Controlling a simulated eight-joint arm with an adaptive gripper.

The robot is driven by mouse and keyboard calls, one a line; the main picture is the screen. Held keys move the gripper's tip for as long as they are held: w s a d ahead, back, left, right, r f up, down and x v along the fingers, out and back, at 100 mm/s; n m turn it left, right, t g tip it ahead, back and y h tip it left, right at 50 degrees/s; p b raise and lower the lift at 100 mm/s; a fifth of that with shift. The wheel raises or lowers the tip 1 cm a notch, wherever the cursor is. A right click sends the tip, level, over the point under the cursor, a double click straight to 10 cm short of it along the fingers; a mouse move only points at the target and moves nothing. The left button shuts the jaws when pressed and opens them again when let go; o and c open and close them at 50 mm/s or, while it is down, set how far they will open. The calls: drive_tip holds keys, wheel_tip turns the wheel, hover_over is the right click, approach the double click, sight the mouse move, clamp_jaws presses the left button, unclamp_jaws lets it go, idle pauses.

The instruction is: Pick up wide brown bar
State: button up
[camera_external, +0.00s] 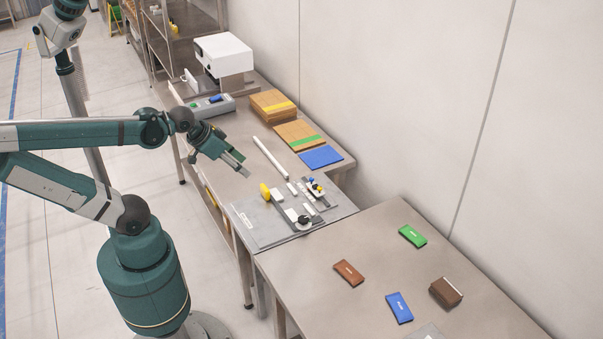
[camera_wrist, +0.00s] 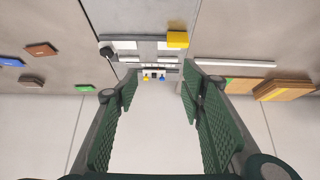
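Two brown pieces lie on the near table. One is a flat reddish-brown bar with a small light label (camera_external: 348,273); the other is a thicker dark-brown block (camera_external: 446,292) farther right. Which one is the wide bar is not certain. In the wrist view the flat bar (camera_wrist: 40,49) and the thicker block (camera_wrist: 31,81) show at the far left, outside the fingers. My gripper (camera_external: 243,169) is above the far table, well away from both. In the wrist view its fingers (camera_wrist: 152,88) stand wide apart with nothing between them.
A blue bar (camera_external: 399,307) and a green bar (camera_external: 412,236) lie near the brown pieces. A grey fixture plate (camera_external: 265,226) with small parts, a white rod (camera_external: 270,157) and stacked brown sheets (camera_external: 272,104) are on the far table. A wall runs behind both tables.

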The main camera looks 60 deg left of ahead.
idle(0.3)
drive_tip(key=shift+o, duration=1.3)
